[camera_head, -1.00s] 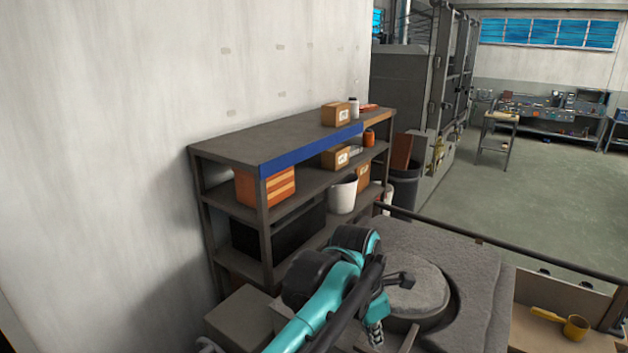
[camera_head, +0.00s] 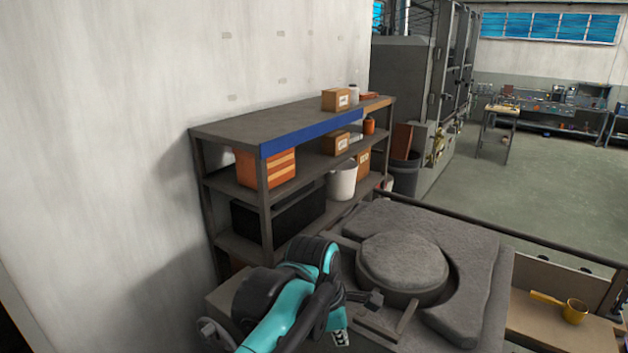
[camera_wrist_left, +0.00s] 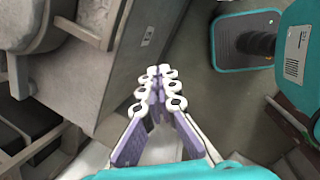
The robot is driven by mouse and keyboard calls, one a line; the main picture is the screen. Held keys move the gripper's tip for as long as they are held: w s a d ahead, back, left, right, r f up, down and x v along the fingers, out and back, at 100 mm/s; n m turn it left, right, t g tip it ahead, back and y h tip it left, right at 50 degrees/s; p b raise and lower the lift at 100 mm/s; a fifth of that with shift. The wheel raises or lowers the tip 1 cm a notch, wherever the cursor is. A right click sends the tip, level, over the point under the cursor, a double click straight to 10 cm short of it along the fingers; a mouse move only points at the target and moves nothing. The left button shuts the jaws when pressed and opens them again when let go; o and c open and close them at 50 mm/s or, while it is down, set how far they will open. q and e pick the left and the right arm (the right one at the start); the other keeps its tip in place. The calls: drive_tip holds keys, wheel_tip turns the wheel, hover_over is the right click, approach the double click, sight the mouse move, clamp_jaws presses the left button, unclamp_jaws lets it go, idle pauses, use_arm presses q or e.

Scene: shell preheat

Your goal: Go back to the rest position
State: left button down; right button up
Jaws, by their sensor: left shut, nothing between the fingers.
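My left arm, teal and black, comes in from the bottom of the head view. Its gripper (camera_head: 341,339) shows only in part at the bottom, low and to the left of the round grey stone-like lid (camera_head: 403,262). In the left wrist view the left gripper (camera_wrist_left: 160,72) has its fingertips together, with nothing between them. It hangs in free space beside a grey cabinet-like block (camera_wrist_left: 125,75), over the floor. My right gripper is not in view.
A grey shelf rack (camera_head: 230,135) with boxes and a white bucket (camera_head: 342,181) stands along the wall. The grey slab (camera_head: 475,275) around the lid lies close to my left arm. A yellow ladle (camera_head: 574,311) rests in a tray at right. Open floor (camera_head: 540,185) lies beyond.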

use_arm(q)
drive_tip(key=s+a+f+m+t+y+b, duration=0.1)
drive_tip(key=s+a+f+m+b, duration=0.2)
drive_tip(key=a+f+m+b, duration=0.3)
drive_tip(key=s+a+f+m+t+b, duration=0.2)
drive_tip(key=a+f+m+b, duration=0.4)
drive_tip(key=f, duration=0.8)
drive_tip(key=s+a+f+m+t+y+b, duration=0.1)
drive_tip(key=s+a+f+m+t+b, duration=0.1)
drive_tip(key=s+a+f+m+b, duration=0.3)
drive_tip(key=a+f+m+b, duration=0.1)
drive_tip(key=a+f+b, duration=0.1)
drive_tip(key=a+f, duration=0.2)
drive_tip(key=shift+a+f+y, duration=0.3)
drive_tip(key=shift+a+f, duration=0.1)
drive_tip(key=shift+a, duration=0.7)
